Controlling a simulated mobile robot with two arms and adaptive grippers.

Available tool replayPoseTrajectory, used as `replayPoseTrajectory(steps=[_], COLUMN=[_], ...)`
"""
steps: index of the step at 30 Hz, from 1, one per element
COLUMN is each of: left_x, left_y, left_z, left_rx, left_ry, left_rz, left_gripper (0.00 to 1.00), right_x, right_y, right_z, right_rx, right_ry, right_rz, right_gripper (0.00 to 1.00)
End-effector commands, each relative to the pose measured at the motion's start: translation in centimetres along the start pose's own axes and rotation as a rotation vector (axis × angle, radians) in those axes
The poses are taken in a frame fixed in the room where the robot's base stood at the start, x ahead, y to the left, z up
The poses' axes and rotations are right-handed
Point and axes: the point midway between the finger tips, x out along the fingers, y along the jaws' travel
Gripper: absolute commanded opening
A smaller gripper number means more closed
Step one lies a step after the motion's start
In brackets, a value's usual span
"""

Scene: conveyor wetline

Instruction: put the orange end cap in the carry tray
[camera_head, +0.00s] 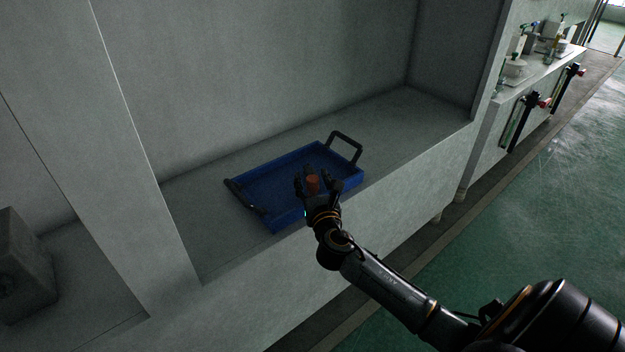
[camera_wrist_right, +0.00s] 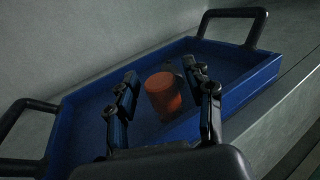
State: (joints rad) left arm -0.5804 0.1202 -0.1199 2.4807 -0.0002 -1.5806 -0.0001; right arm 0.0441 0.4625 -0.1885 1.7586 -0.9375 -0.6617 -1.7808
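The orange end cap (camera_head: 313,184) is a short cylinder within the outline of the blue carry tray (camera_head: 276,225), near its front side. It also shows in the right wrist view (camera_wrist_right: 163,92), where it seems to be at the tray floor; exact contact is hard to tell. My right gripper (camera_head: 316,182) reaches over the tray's front wall. Its two fingers stand apart on either side of the cap, with gaps visible, as the right wrist view (camera_wrist_right: 160,78) also shows. The tray (camera_wrist_right: 70,130) has a black handle at each end. My left gripper is not in view.
The tray stands on a grey ledge (camera_head: 400,118) inside a recess with walls at the back and right. A grey block (camera_head: 25,265) sits at the far left. Bare ledge lies left and right of the tray. Fixtures stand farther off at the upper right.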

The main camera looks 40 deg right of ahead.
Motion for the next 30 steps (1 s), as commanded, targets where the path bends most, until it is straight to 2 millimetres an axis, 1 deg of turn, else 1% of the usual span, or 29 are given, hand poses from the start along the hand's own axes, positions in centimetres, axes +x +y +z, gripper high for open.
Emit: replayPoseTrajectory(steps=[5,8,10,14,18,24,27,30], left_x=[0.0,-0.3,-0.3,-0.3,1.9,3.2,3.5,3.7], left_y=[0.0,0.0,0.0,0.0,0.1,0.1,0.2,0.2], left_z=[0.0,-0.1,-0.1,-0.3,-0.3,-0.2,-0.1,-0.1], left_rx=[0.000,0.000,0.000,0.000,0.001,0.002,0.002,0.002], left_ry=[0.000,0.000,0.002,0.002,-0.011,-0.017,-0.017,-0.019], left_rz=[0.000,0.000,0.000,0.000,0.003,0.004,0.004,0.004], left_gripper=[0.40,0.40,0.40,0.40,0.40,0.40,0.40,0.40], right_x=[0.0,0.0,-0.8,-3.1,-6.3,-10.1,-11.2,-11.9], right_y=[0.0,0.0,0.1,0.1,0.0,0.0,0.0,0.0], right_z=[0.0,0.5,0.3,0.3,0.3,0.2,0.2,0.1], right_rx=[0.000,0.001,0.000,0.000,0.001,0.001,0.001,0.016], right_ry=[0.000,0.000,0.001,0.003,0.004,0.003,0.002,0.006], right_rz=[0.000,0.000,0.002,0.002,0.002,0.002,0.001,-0.004], right_gripper=[0.52,0.52,0.52,0.52,0.52,0.52,0.52,0.52])
